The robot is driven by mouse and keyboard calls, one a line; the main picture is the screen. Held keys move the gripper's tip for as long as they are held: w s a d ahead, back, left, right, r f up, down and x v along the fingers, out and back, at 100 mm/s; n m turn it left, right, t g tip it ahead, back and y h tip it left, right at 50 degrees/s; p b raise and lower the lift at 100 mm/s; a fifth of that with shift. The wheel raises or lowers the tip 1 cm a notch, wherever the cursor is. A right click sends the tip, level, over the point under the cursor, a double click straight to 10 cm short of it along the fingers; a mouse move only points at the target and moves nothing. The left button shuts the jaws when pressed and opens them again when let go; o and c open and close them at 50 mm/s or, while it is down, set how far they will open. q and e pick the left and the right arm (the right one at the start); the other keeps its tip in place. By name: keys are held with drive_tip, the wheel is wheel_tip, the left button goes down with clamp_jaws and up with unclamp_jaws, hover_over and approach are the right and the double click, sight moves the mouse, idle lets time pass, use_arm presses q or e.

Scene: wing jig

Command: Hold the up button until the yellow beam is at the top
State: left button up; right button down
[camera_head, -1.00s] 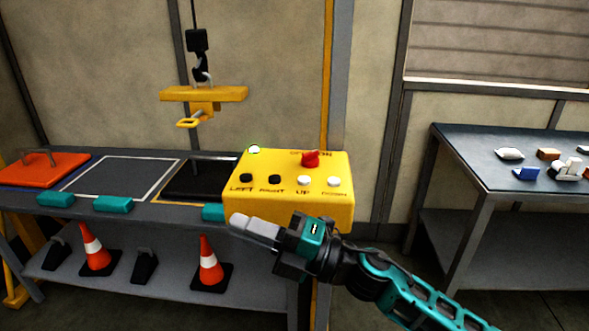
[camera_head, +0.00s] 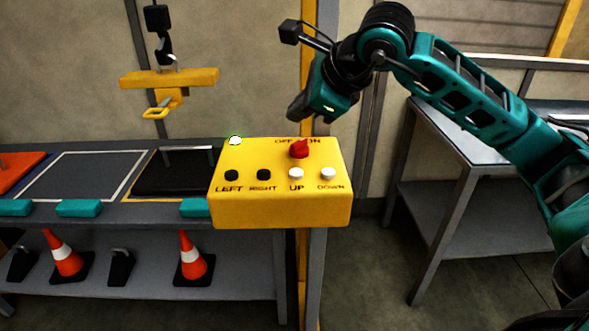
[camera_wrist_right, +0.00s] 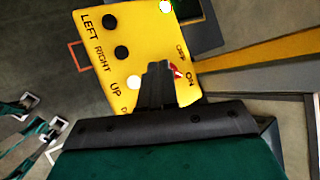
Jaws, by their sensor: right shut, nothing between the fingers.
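The yellow beam (camera_head: 169,77) hangs level from a black hook and cable at the left, above the bench, with a yellow ring bracket under it. The yellow control box (camera_head: 282,208) has black LEFT and RIGHT buttons and white UP and DOWN buttons. The white up button (camera_head: 296,173) is uncovered; it also shows in the right wrist view (camera_wrist_right: 133,82). My right gripper (camera_head: 296,112) is shut and empty, above the back of the box near the red switch (camera_head: 299,149). In the right wrist view its fingers (camera_wrist_right: 156,68) partly cover that switch.
A lit lamp (camera_head: 235,140) is at the box's back left corner. A black plate (camera_head: 180,177) with a handle and an orange plate (camera_head: 15,168) lie on the bench. Traffic cones (camera_head: 193,262) stand on the shelf below. A grey table (camera_head: 437,132) is at the right.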

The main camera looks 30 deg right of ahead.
drive_tip(key=b, duration=0.6)
hover_over(299, 174)
wheel_tip(299, 174, down, 8)
drive_tip(key=shift+r, duration=0.15)
drive_tip(key=shift+f+b, duration=0.35)
drive_tip(key=shift+b, duration=0.1)
drive_tip(key=shift+f, duration=0.2)
idle(1.0)
drive_tip(key=shift+f+b, duration=0.1)
drive_tip(key=shift+b, duration=0.2)
drive_tip(key=shift+f+b, duration=0.4)
drive_tip(key=shift+b, duration=0.05)
